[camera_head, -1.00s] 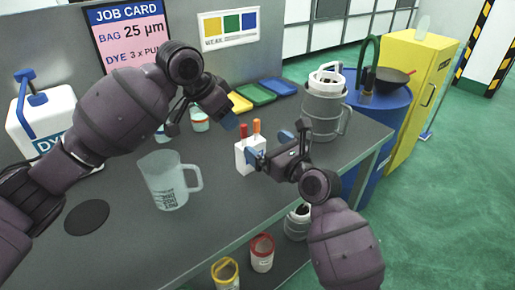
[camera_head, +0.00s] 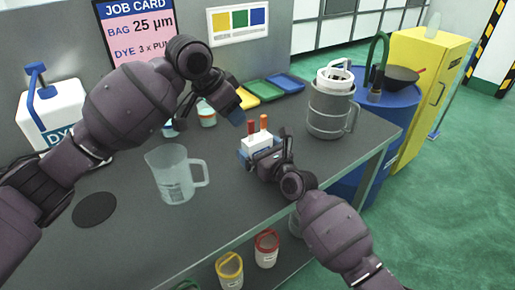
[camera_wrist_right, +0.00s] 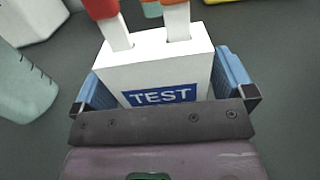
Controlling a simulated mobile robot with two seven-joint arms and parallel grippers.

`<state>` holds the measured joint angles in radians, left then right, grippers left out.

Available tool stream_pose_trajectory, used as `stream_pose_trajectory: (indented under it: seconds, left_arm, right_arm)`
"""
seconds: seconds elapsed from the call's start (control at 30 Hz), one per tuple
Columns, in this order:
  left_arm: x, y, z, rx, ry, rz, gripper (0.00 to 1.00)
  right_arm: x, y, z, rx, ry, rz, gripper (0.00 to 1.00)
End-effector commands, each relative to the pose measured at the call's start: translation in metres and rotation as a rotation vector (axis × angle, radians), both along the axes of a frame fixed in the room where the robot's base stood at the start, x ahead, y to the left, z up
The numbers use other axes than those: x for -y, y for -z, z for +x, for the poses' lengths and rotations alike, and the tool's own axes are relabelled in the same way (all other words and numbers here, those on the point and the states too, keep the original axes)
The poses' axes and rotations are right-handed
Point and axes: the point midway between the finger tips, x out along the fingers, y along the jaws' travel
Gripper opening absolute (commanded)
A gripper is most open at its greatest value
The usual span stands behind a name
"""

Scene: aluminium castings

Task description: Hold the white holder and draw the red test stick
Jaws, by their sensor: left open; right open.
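The white holder (camera_head: 257,142) stands upright on the grey table in the head view, with a red test stick (camera_head: 251,127) and an orange stick (camera_head: 264,122) in its top. In the right wrist view the holder (camera_wrist_right: 155,72) shows a blue TEST label, with the red stick (camera_wrist_right: 108,22) at left and the orange stick (camera_wrist_right: 174,12) at right. My right gripper (camera_head: 258,153) is open, its blue fingers on either side of the holder; I cannot tell whether they touch it. My left gripper (camera_head: 235,112) is open and empty, above and left of the sticks.
A clear measuring jug (camera_head: 174,176) stands left of the holder. A grey jug (camera_head: 331,108) stands to the right. Yellow, green and blue trays (camera_head: 247,92) lie behind. A white dye bottle (camera_head: 52,116) is at the left. The table's front edge is close to my right arm.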

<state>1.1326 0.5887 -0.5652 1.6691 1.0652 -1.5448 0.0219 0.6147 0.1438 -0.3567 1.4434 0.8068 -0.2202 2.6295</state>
Motion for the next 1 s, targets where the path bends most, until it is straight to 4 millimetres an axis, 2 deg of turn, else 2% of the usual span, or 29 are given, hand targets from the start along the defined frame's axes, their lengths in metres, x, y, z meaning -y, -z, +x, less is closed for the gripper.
stream_pose_trajectory:
  seconds: [0.37,0.63,1.0]
  left_arm:
    - [0.0000,0.0002,0.0000,0.000,0.000,0.000,0.43]
    - [0.0000,0.0002,0.0000,0.000,0.000,0.000,0.43]
    - [0.0017,-0.0050,0.0009,0.009,0.003,-0.001,0.43]
  right_arm:
    - [-0.0026,0.0000,0.0036,0.000,0.000,0.000,1.00]
    - [-0.0025,0.0000,0.0034,0.000,0.000,0.000,0.60]
    - [-0.0025,0.0000,0.0034,0.000,0.000,0.000,0.59]
